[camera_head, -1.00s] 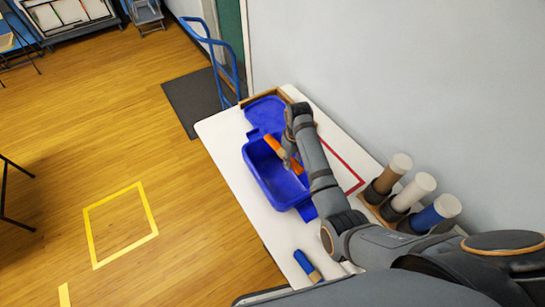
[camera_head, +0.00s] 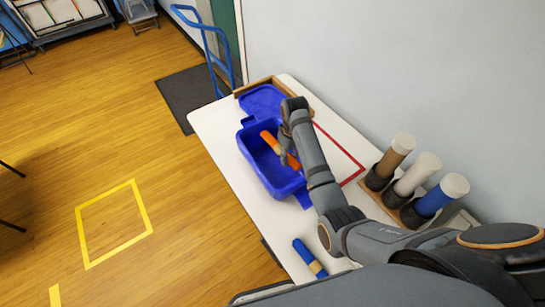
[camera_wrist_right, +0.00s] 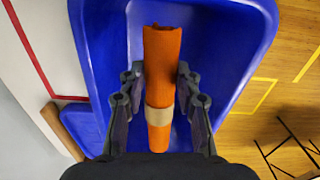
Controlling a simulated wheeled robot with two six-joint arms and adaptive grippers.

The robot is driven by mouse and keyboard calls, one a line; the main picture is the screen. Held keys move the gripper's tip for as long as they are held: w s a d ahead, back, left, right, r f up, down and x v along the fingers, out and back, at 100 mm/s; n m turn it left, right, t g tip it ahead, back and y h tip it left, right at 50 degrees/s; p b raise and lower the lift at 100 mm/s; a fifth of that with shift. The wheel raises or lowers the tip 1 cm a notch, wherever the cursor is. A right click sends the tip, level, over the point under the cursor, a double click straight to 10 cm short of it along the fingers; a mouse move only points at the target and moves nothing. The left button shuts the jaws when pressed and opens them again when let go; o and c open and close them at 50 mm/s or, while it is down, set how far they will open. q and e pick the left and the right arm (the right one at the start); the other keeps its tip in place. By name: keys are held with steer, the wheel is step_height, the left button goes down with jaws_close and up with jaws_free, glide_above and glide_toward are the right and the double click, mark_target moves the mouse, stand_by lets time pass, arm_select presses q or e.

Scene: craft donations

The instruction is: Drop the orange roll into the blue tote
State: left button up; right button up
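The orange roll (camera_head: 269,138) has a tan band (camera_wrist_right: 159,115) around it. My right gripper (camera_head: 284,151) is shut on the roll; in the wrist view, its two fingers (camera_wrist_right: 160,84) press on it from both sides. The roll is over the open blue tote (camera_head: 262,176), whose walls and floor show behind it in the wrist view (camera_wrist_right: 105,45). How far the roll is above the tote floor is hard to tell. The tote stands on the white table with its lid (camera_head: 263,99) behind it. My left gripper is not in view.
A blue roll with a tan band (camera_head: 308,257) lies on the white table (camera_head: 270,232) near its front. Brown, white and blue rolls (camera_head: 426,168) stand in a holder at the right. Red tape (camera_head: 345,153) marks the table near the wall. A blue cart handle (camera_head: 211,45) rises behind.

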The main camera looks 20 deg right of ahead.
steer(key=o, duration=0.5)
step_height(320, 180, up, 8)
steer(key=shift+f, duration=0.25)
stand_by(0.5)
